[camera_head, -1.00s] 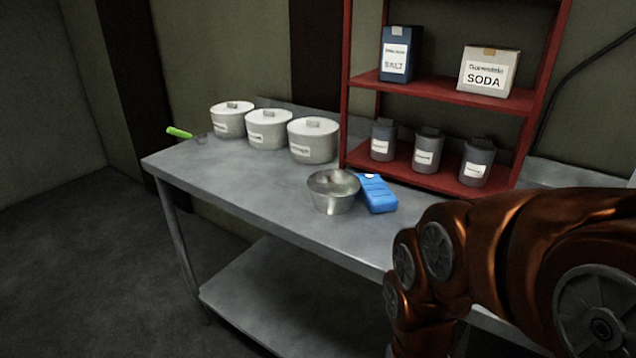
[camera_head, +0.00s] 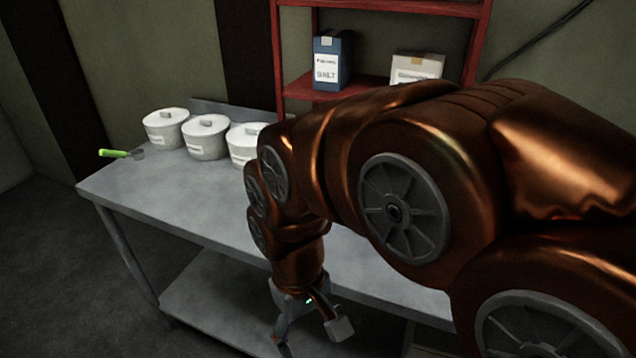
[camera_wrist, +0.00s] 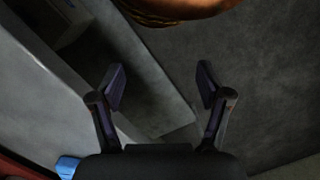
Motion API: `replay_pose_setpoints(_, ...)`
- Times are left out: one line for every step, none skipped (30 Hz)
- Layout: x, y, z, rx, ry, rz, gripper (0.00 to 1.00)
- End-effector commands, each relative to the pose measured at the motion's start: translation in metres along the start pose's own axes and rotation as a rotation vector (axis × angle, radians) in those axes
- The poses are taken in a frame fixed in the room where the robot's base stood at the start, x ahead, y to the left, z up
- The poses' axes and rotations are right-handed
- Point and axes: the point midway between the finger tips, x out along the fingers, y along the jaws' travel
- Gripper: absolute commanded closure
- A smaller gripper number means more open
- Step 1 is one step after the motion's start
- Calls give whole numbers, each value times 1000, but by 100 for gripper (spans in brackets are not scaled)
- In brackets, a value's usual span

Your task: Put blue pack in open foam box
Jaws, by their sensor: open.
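A blue pack (camera_wrist: 67,167) shows in part at the lower left edge of the wrist view, on the table. In the head view my arm hides it. My gripper (camera_head: 312,338) is open and empty, pointing down at the front edge of the table; its two spread fingers show in the wrist view (camera_wrist: 161,75) with dark floor and a grey surface below them. I cannot make out an open foam box in either view.
The grey metal table (camera_head: 170,195) has a lower shelf (camera_head: 215,300). Lidded white pots (camera_head: 206,137) stand along its back with a green-handled tool (camera_head: 113,153) at the left. A red rack (camera_head: 385,8) holds a blue salt box (camera_head: 331,60) and a pale soda box (camera_head: 418,67).

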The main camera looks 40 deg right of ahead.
Motion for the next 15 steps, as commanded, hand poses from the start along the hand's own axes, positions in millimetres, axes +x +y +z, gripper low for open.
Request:
replay_pose_setpoints(-22, 2, -4, 7, 5, -2, 23)
replay_pose_setpoints(-30, 3, -8, 11, 8, -2, 23)
replay_pose_setpoints(-42, 5, -17, 17, 16, -4, 23)
replay_pose_setpoints(-48, 7, -24, 22, 22, -5, 23)
replay_pose_setpoints(-52, 9, -30, 26, 25, -6, 23)
replay_pose_setpoints(-57, 12, -38, 31, 27, -7, 23)
replay_pose_setpoints(-60, 14, -45, 36, 30, -8, 23)
replay_pose_setpoints(-64, 17, -52, 41, 35, -9, 23)
replay_pose_setpoints(-69, 20, -61, 47, 41, -10, 23)
replay_pose_setpoints(-72, 23, -67, 52, 43, -11, 23)
replay_pose_setpoints(-74, 26, -74, 57, 45, -12, 23)
replay_pose_setpoints(-78, 30, -84, 63, 50, -12, 23)
replay_pose_setpoints(-82, 33, -91, 67, 54, -13, 23)
replay_pose_setpoints(-84, 36, -98, 72, 56, -14, 23)
replay_pose_setpoints(-87, 41, -107, 78, 58, -15, 23)
